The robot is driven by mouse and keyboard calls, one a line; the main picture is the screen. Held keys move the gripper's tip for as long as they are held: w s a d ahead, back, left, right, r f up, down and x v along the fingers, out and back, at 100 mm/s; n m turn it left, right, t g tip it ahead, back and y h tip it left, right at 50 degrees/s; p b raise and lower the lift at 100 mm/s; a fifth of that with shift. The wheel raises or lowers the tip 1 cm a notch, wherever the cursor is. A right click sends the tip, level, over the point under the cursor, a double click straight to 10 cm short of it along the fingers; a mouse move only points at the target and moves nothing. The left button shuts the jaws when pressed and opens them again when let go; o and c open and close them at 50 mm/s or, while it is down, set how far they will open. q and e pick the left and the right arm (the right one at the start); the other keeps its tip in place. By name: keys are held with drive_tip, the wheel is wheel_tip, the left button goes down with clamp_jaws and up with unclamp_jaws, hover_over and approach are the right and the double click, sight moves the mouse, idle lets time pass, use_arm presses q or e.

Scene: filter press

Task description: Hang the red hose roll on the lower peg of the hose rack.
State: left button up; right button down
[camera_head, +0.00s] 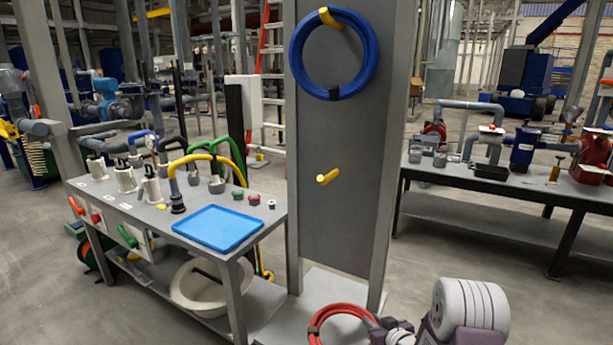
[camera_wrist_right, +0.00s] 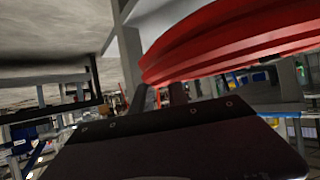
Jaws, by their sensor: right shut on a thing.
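The red hose roll (camera_head: 337,316) is at the bottom of the head view, in front of the rack's base. My right gripper (camera_head: 376,326) is shut on the right side of the roll. In the right wrist view the red hose roll (camera_wrist_right: 230,45) fills the upper right, by the gripper's fingers (camera_wrist_right: 165,95). The grey hose rack (camera_head: 345,120) stands upright behind. Its lower peg (camera_head: 328,176) is yellow and bare. A blue hose roll (camera_head: 364,60) hangs on the yellow upper peg (camera_head: 329,18). My left gripper is not in view.
A work table on the left carries a blue tray (camera_head: 218,228) and several pumps and hoses. A white basin (camera_head: 205,288) sits on its lower shelf. Another bench (camera_head: 480,221) with pipework stands at the right. The rack's front around the lower peg is clear.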

drive_tip(key=w+a+f+b, duration=0.1)
drive_tip(key=w, duration=0.1)
drive_tip(key=w+a+f+b, duration=0.1)
drive_tip(key=w+a+f, duration=0.1)
drive_tip(key=w, duration=0.1)
drive_tip(key=w+a+f+b, duration=0.1)
drive_tip(key=w+f+b, duration=0.1)
drive_tip(key=shift+w+a+f, duration=0.15)
drive_tip(key=shift+a+f, duration=0.05)
drive_tip(key=shift+f, duration=0.05)
drive_tip(key=f, duration=0.1)
drive_tip(key=w+f+b, duration=0.1)
drive_tip(key=a+f+b, duration=0.1)
drive_tip(key=shift+w+f, duration=0.15)
drive_tip(key=shift+w, duration=0.15)
drive_tip(key=shift+f+b, duration=0.3)
drive_tip(key=shift+f, duration=0.05)
